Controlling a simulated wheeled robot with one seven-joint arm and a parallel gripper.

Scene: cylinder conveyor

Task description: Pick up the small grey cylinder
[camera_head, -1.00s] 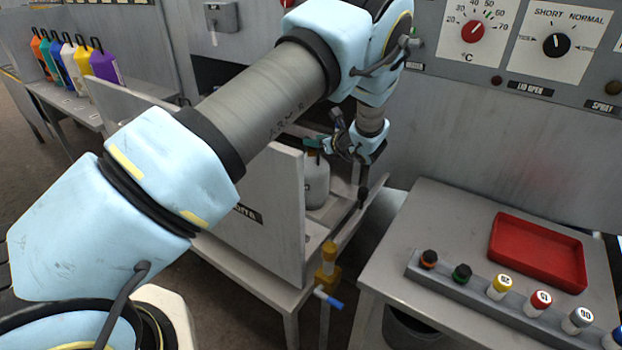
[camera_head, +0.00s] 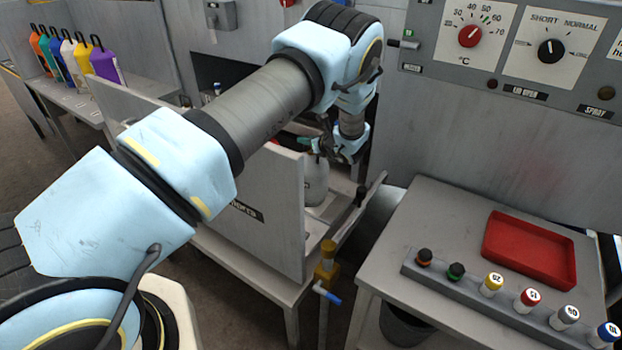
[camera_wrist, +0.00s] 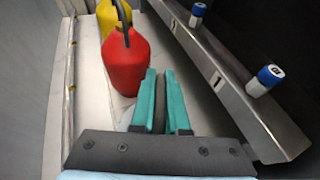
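A small cylinder with a grey cap and white label (camera_head: 565,316) stands in a grey rack (camera_head: 470,291) on the right table, between a red-capped and a blue-capped one. My gripper (camera_head: 312,145) is far to its left, above the bin at the centre. A larger grey bottle (camera_head: 317,186) stands just below my gripper there. In the wrist view my gripper (camera_wrist: 160,75) shows two teal fingers a little apart with a dark grey strip between them. I cannot tell whether they grip it. The grey-capped cylinder is not seen in the wrist view.
A red tray (camera_head: 530,250) lies behind the rack. Red (camera_wrist: 125,65) and yellow (camera_wrist: 106,14) jugs stand ahead of my fingers, beside a metal rail (camera_wrist: 225,88) with two blue-and-white cylinders. A tall panel (camera_head: 270,205) borders the bin. Several coloured bottles stand at far left.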

